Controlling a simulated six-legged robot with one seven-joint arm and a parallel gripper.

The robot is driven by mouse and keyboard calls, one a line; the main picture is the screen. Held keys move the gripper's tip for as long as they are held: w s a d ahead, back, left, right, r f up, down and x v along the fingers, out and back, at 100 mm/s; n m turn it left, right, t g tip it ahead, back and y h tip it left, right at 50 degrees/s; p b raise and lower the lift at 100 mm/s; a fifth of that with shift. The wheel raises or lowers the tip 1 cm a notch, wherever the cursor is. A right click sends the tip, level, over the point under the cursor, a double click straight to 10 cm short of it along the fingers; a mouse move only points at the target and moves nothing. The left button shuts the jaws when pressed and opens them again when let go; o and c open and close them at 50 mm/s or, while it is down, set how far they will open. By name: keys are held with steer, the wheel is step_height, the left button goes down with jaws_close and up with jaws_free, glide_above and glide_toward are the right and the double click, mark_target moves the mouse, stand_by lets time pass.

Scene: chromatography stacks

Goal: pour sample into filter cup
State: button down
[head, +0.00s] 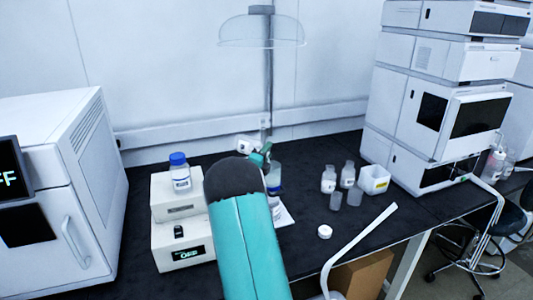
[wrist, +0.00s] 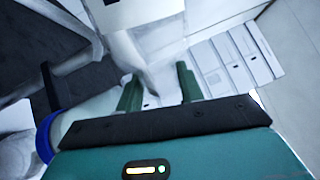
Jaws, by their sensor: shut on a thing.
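My gripper (head: 262,157) is beyond my teal arm in the head view, with its green fingers partly hidden. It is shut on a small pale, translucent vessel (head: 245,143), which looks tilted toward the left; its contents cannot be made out. In the wrist view, my gripper (wrist: 158,82) shows two green fingers with blurred, pale translucent material around them. A clear cup-like vessel with a blue band (head: 275,178) stands just below and right of my gripper, apparently the filter cup assembly. My arm hides part of it. I cannot tell whether any liquid is flowing.
A blue-capped bottle (head: 180,173) stands on a white device (head: 182,242) at left. Small bottles (head: 328,179), clear cups (head: 336,200), a white bin (head: 374,180) and a white lid (head: 325,231) are at right. A clear hood (head: 262,30) hangs above. Instruments flank the black bench.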

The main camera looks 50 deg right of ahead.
steer(key=shift+s+m, duration=0.1)
steer(key=shift+m, duration=0.6)
steer(key=shift+s+d+m+g, duration=0.1)
steer(key=shift+s+m+g, duration=0.05)
steer(key=shift+m+g, duration=0.45)
steer(key=shift+s+m, duration=0.1)
steer(key=shift+m, duration=0.6)
